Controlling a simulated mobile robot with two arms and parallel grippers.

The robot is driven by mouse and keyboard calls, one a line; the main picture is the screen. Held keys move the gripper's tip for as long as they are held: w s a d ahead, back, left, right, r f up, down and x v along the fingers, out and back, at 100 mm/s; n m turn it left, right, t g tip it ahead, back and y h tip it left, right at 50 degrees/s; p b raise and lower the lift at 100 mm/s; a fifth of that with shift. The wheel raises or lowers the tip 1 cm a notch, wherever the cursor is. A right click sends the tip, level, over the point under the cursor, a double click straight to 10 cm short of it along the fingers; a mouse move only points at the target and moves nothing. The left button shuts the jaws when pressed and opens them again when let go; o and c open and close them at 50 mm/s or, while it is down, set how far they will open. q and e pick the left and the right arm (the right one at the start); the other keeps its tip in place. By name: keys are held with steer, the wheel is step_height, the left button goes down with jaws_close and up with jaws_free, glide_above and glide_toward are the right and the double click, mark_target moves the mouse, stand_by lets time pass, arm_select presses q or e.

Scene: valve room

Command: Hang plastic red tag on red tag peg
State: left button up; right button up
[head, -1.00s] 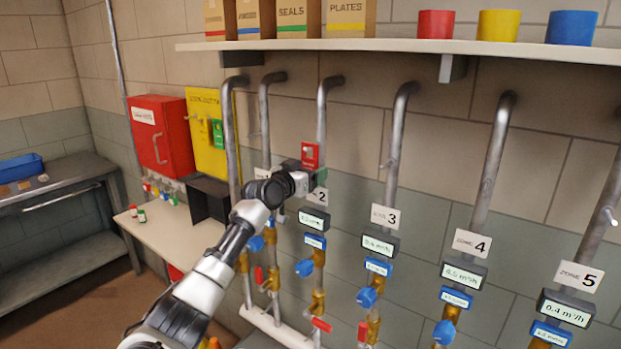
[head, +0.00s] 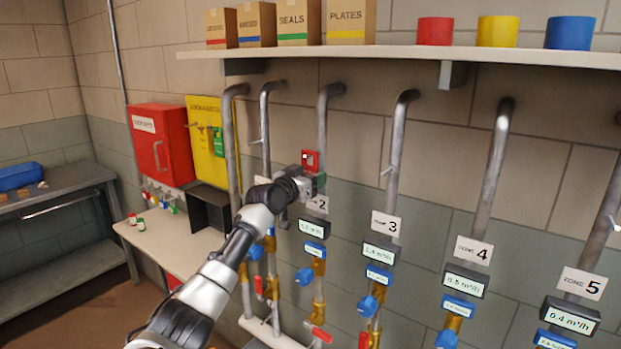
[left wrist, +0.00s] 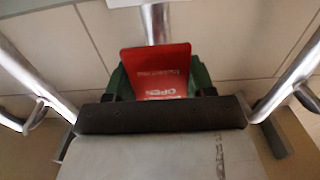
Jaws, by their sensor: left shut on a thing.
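The red plastic tag (head: 311,160) is held up in front of the zone 2 pipe, below its bend. My left gripper (head: 314,182) is shut on it; its green fingers grip the tag's sides. In the left wrist view the red tag (left wrist: 158,66) leans between the green fingers of the gripper (left wrist: 160,84), with pale lettering on its face. The pipe rises right behind it. I cannot tell which peg is the red tag peg; any peg behind the tag is hidden. Short pegs show on neighbouring pipes, such as the zone 3 peg (head: 387,171). My right gripper is not in view.
A shelf (head: 420,47) with boxes and coloured bins runs above the pipes. Flow displays, zone signs and blue-handled valves (head: 366,305) line the pipes below. A red cabinet (head: 160,145), yellow board (head: 207,140) and white table (head: 165,237) stand left.

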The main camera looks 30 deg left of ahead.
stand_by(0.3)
arm_select(q)
steer(key=shift+r, duration=0.2)
steer(key=shift+r+p, duration=0.4)
steer(key=shift+r, duration=0.1)
stand_by(0.9)
steer(key=shift+s, duration=0.1)
steer(key=s+p, duration=0.3)
steer(key=s, duration=0.4)
steer(key=shift+s+a, duration=0.2)
steer(key=shift+a, duration=0.1)
stand_by(0.7)
